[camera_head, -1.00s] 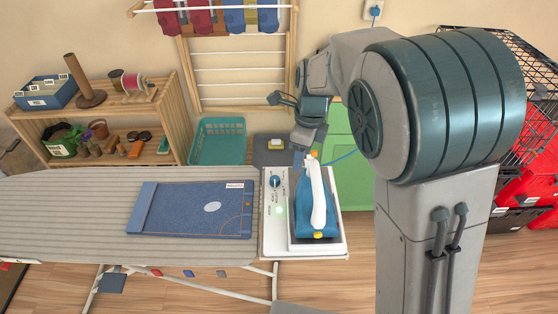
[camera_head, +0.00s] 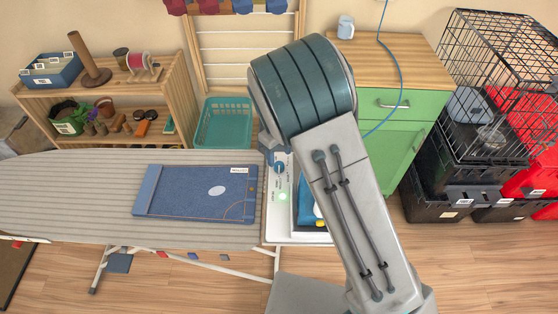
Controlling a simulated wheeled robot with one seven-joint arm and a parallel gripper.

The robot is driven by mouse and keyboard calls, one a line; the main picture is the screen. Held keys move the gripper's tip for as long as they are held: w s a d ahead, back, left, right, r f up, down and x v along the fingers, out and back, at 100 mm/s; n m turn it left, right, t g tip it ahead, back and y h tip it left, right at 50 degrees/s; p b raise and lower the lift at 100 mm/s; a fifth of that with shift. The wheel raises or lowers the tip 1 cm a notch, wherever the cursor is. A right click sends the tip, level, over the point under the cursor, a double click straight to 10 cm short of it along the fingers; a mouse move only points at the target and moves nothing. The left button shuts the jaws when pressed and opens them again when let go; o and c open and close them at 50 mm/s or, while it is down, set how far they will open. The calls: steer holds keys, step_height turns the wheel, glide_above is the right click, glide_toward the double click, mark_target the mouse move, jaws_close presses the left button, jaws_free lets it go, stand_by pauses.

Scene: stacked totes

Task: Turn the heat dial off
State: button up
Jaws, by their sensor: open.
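The heat dial (camera_head: 278,168) is a small blue knob at the upper left of the white iron station (camera_head: 275,238), at the right end of the ironing board. Its pointer setting is too small to read. A green light (camera_head: 283,196) glows below it on the panel. The blue iron (camera_head: 305,207) rests on the station, mostly hidden behind my arm. My gripper (camera_head: 270,150) is open and shows only in part, just above and left of the dial; my arm hides the rest. I cannot tell whether it touches the dial.
A teal basket (camera_head: 222,122) and a wooden shelf (camera_head: 180,85) stand behind. A green cabinet (camera_head: 395,140) stands right of my arm, with black crates (camera_head: 435,180) and a wire cage (camera_head: 495,60) beyond.

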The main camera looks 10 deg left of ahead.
mark_target(279, 164)
steer(key=shift+f, duration=2.25)
steer(key=shift+c, duration=0.3)
steer(key=c, duration=0.9)
